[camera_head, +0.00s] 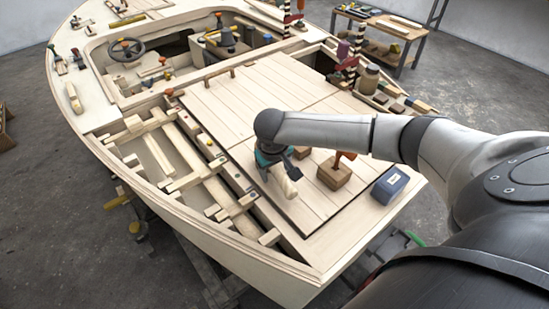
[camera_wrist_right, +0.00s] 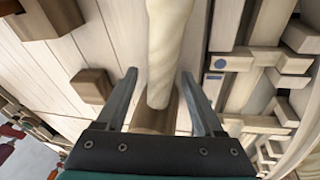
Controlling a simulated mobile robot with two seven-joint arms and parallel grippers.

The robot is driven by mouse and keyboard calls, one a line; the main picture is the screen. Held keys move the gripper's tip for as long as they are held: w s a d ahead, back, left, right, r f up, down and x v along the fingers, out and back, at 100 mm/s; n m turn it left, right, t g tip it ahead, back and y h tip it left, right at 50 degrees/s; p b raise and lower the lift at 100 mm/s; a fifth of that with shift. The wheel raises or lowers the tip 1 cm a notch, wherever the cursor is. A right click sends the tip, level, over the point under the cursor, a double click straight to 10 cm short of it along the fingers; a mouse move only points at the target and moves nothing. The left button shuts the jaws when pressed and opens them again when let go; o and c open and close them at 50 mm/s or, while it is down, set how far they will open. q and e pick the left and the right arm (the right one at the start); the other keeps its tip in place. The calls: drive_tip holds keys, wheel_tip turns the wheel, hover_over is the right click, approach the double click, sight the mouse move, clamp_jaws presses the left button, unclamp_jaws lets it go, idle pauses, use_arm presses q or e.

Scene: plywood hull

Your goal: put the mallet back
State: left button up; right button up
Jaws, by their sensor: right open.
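A pale, rounded wooden piece that looks like the mallet (camera_head: 287,184) is at my right gripper (camera_head: 272,165), above the plank deck of the boat. In the right wrist view the same pale shaft (camera_wrist_right: 167,45) runs from the top down between the fingers. My right gripper (camera_wrist_right: 162,100) is open, with one finger on each side of the shaft. A wider brown wooden part (camera_wrist_right: 155,117) shows at the shaft's lower end; I cannot tell whether it belongs to the mallet or is a block behind it. My left gripper is out of view.
A brown block with an orange-handled tool (camera_head: 333,173) stands right of the gripper, with a smaller brown block (camera_head: 302,152) behind it. A blue box (camera_head: 390,185) sits near the deck edge. Open framing with loose wood strips (camera_head: 180,150) lies left. The middle planks (camera_head: 225,105) are clear.

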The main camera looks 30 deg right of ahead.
drive_tip(key=p+v, duration=0.4)
drive_tip(key=v, duration=1)
drive_tip(key=shift+r, duration=0.4)
drive_tip(key=shift+s, duration=0.15)
